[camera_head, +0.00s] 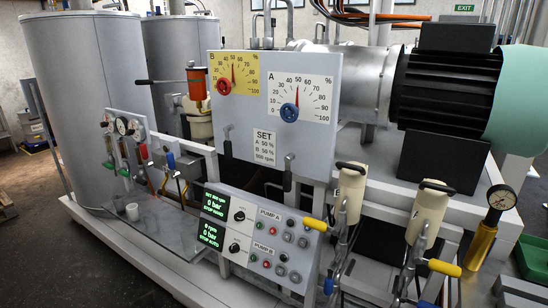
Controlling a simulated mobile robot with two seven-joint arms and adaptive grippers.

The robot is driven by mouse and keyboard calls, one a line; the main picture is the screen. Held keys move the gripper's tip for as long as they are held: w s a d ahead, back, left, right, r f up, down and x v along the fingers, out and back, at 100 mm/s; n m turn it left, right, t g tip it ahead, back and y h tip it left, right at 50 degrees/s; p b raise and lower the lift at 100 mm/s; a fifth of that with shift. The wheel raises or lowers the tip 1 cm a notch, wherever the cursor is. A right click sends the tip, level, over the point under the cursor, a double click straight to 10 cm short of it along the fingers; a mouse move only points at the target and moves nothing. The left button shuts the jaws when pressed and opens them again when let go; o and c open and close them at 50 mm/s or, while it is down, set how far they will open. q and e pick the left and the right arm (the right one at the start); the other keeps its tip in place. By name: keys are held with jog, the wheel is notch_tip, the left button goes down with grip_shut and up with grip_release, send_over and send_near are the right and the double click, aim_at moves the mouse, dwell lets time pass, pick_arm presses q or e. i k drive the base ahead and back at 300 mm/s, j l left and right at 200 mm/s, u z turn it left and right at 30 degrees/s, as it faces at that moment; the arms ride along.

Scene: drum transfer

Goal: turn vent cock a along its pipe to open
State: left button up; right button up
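No label for vent cock A is readable, so I cannot tell which handle it is. A black-handled lever (228,146) hangs down on the left of the dial panel. A second black-handled lever (287,174) hangs down at the panel's lower right. A yellow handle (315,224) points left on the pipework below the left cream canister (349,192). Another yellow handle (444,267) points right below the right cream canister (428,212). Small red and green handles (143,151) are on the gauge board at left. Neither of my grippers shows in the head view.
The dial panel (245,130) carries scales B and A. The pump control box (262,240) stands below it, in front. Large grey tanks (80,90) stand at left, and a motor (445,90) at right. A pressure gauge (502,197) rises at far right. Dark floor is open at lower left.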

aim_at(450, 269)
jog(key=z, duration=1.2)
